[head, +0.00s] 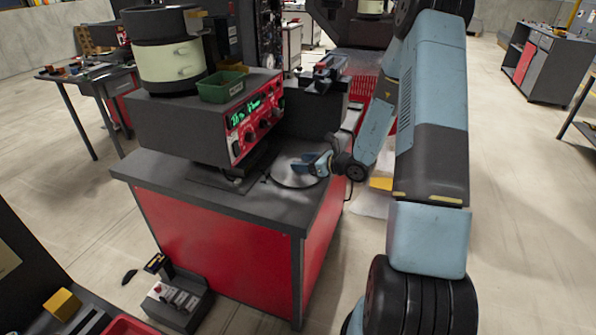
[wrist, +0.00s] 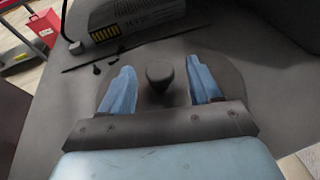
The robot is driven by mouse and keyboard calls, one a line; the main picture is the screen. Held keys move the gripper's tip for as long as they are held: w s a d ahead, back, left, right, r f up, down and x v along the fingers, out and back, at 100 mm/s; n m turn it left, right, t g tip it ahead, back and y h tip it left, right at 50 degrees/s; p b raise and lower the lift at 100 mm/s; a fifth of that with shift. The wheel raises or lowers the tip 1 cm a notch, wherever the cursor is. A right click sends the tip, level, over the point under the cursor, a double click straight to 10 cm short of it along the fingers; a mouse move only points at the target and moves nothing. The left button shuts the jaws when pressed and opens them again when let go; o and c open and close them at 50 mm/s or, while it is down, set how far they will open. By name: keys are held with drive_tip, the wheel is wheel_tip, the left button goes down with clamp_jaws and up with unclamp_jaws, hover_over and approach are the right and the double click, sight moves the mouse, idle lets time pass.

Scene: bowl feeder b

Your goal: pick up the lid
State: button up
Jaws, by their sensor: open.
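The lid (head: 293,176) is a round, flat grey disc lying on the dark top of the red cabinet. In the wrist view the lid (wrist: 232,77) shows with a dark round knob (wrist: 159,74) at its middle. My gripper (head: 306,163) is low over the lid. In the wrist view my gripper (wrist: 160,78) is open, with one blue finger on each side of the knob. I see gaps between the knob and both fingers. My gripper hides part of the lid in the head view.
A control box (head: 228,118) with a green display stands on the cabinet top (head: 240,200), carrying a bowl feeder (head: 165,55) and a green bin (head: 222,88). In the wrist view a thin dark rod (wrist: 130,48) lies beyond the lid. The cabinet's front edge is clear.

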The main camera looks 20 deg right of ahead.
drive_tip(key=shift+w+a+f, duration=0.15)
drive_tip(key=shift+w+a, duration=0.2)
drive_tip(key=shift+c, duration=0.3)
clamp_jaws()
